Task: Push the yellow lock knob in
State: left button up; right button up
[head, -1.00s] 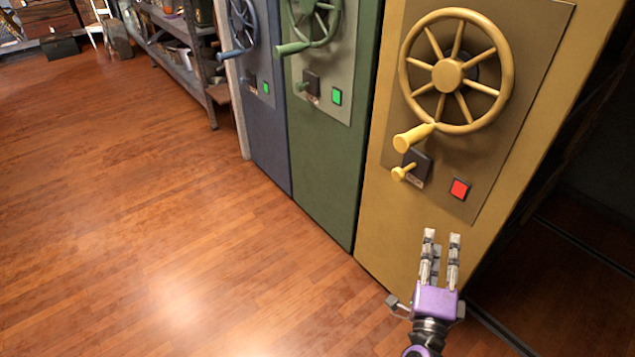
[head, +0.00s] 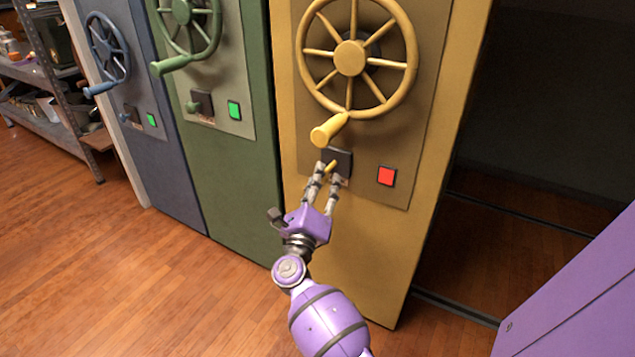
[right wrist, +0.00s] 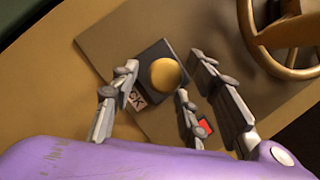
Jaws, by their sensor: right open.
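The yellow lock knob (head: 331,165) sticks out of a dark square plate (head: 343,158) on the yellow cabinet, below the yellow wheel's handle (head: 329,130). My right gripper (head: 324,176) is open, with its fingers around the front of the knob in the head view. In the right wrist view the round knob (right wrist: 166,73) shows between the spread fingers (right wrist: 165,85), with a gap on each side. Part of a label reading "CK" (right wrist: 134,101) shows beside the plate. I cannot tell whether a finger touches the knob. My left gripper is not in view.
A yellow wheel (head: 349,58) is above the knob, and a red square light (head: 387,176) is to its right. Green (head: 228,180) and blue (head: 165,165) cabinets with wheels and green lights stand to the left. A dark recess opens at right; wooden floor lies in front.

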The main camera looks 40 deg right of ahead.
aim_at(325, 174)
jog(key=shift+w+d+r, duration=0.1)
jog(key=shift+w+d, duration=0.1)
jog(key=shift+d, duration=0.1)
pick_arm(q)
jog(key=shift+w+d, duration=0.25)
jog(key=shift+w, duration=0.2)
pick_arm(e)
grip_shut()
jog(key=d, duration=0.1)
jog(key=w+d, duration=0.1)
jog(key=shift+w+d+b, duration=0.15)
jog(key=shift+d+b, duration=0.2)
jog(key=shift+d, duration=0.05)
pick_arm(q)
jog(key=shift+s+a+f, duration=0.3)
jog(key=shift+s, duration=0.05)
